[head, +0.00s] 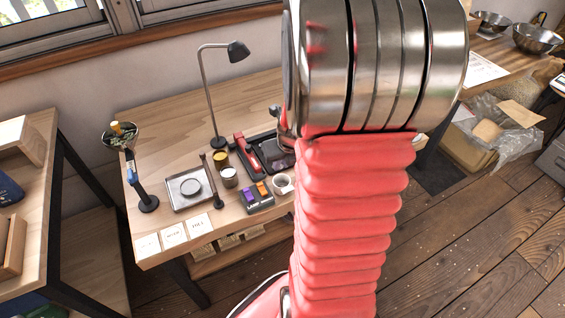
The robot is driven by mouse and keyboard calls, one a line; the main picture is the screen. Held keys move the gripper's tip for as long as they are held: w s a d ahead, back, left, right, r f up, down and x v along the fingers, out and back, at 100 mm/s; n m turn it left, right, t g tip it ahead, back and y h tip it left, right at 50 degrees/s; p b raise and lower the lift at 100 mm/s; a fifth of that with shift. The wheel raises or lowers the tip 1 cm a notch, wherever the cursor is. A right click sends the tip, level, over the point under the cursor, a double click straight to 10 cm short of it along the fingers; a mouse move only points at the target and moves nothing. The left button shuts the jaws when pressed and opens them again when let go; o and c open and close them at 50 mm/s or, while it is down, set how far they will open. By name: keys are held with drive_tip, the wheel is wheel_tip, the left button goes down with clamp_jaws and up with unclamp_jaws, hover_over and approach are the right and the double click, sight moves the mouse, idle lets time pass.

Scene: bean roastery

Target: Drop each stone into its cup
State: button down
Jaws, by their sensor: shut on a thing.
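A small white mug (283,184) stands on the wooden table, just left of my red arm sleeve. A pale-topped cup (229,176) stands to its left, and a dark cup with yellow contents or top (220,159) stands behind that one. A small dark holder (262,207) with purple and orange pieces lies in front of the cups. I cannot make out any stone for certain. My gripper's fingers are hidden behind my large arm, which covers the table's right part. Some dark metal parts show at the arm's left edge, too unclear to name.
A desk lamp (212,95) stands at the back. A red tool (246,153) lies by a dark tray. A square tray (189,193) with a ring and a stand (147,203) are at left. Several white cards (173,236) lie at the front edge. Another table (40,160) stands left.

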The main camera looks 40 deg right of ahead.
drive_tip(key=shift+s+d, duration=0.1)
drive_tip(key=shift+s, duration=0.05)
drive_tip(key=shift+f, duration=0.15)
drive_tip(key=shift+f, duration=2.5)
drive_tip(key=c, duration=1.6)
unclamp_jaws()
drive_tip(key=shift+r, duration=0.15)
drive_tip(key=shift+v, duration=6.75)
